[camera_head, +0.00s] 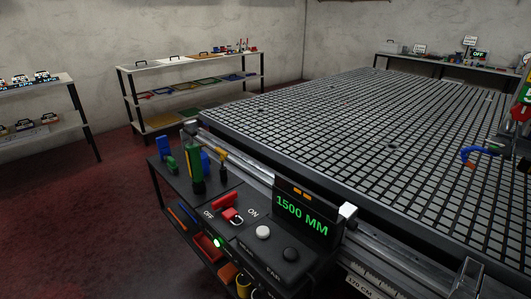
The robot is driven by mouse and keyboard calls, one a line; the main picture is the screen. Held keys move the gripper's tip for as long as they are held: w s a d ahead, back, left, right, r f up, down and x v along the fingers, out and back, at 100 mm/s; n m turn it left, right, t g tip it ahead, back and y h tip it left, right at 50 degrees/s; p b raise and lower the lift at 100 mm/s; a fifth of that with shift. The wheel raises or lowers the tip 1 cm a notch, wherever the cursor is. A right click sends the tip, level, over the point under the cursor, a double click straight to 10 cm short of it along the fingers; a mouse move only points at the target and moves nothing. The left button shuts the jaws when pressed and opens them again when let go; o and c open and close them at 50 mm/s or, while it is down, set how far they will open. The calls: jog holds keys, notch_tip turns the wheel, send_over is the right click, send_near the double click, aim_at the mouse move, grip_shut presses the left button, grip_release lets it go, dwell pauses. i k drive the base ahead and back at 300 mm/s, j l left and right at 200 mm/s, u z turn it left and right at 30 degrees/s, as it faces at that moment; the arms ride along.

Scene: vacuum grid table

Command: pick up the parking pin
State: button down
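I cannot tell for sure which thing is the parking pin. Small upright items stand on the dark console shelf (222,199) at the near end of the table: a blue piece (163,145), green pieces with one taller dark-based one (196,165), and a thin piece with a yellowish tip (223,154). My gripper is not in view.
The console has a red OFF/ON switch (232,215), a white button (263,232), a black button (291,254) and a "1500 MM" display (302,212). A blue-and-orange curved piece (470,154) is over the grid table (345,120). Open floor (80,220) lies left.

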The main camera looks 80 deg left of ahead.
aim_at(222, 154)
jog(key=u, duration=2.8)
jog(key=i+j, duration=0.25)
jog(key=i, duration=0.2)
jog(key=i+j, duration=0.3)
jog(key=i, duration=0.2)
jog(key=i+j, duration=0.25)
jog(key=i, duration=0.2)
jog(key=u, duration=0.05)
